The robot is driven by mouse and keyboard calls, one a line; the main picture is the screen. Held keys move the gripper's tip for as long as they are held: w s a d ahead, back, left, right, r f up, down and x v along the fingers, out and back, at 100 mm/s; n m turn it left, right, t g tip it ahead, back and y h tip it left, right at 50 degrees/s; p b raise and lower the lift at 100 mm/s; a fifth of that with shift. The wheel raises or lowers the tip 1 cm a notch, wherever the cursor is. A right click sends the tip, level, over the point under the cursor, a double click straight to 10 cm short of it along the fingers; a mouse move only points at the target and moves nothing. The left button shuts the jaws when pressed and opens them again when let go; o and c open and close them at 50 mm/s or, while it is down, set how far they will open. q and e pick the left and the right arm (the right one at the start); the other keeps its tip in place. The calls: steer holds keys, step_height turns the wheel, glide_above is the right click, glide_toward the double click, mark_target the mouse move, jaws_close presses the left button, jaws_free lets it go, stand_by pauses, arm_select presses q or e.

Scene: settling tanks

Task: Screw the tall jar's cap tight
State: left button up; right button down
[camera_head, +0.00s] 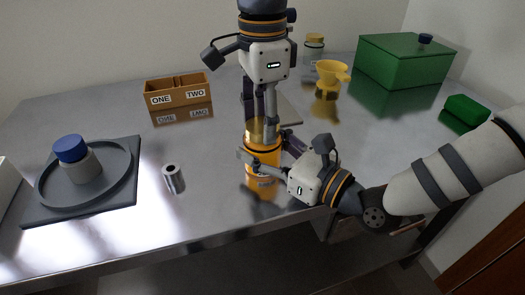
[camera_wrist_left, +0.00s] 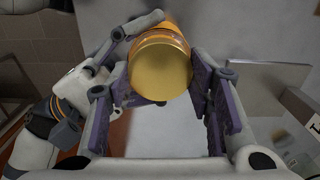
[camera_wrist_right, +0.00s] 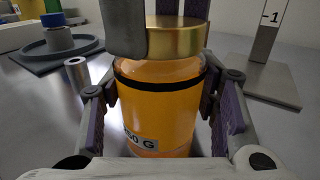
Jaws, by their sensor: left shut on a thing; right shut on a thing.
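The tall jar (camera_head: 262,168) is amber with a dark band and a partly hidden label, and stands upright near the table's front edge. Its body fills the middle of the right wrist view (camera_wrist_right: 160,105). Its gold cap sits on top in the right wrist view (camera_wrist_right: 180,38) and faces the camera in the left wrist view (camera_wrist_left: 160,68). My left gripper (camera_wrist_left: 160,80) comes from above and is shut on the cap, one finger on each side. My right gripper (camera_wrist_right: 160,110) comes from the right and is shut around the jar's body below the cap.
A round tray (camera_head: 120,185) holds a blue-capped jar (camera_head: 75,155) at left. A metal cylinder (camera_head: 173,178) stands nearby. A brown bin (camera_head: 160,98) marked ONE and TWO, a yellow funnel (camera_head: 332,73) and a green box (camera_head: 400,62) stand behind.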

arm_select(q)
steer(key=o, duration=1.3)
steer(key=shift+o, duration=0.2)
step_height(320, 180, up, 12)
arm_select(e)
steer(key=c, duration=0.5)
jaws_free()
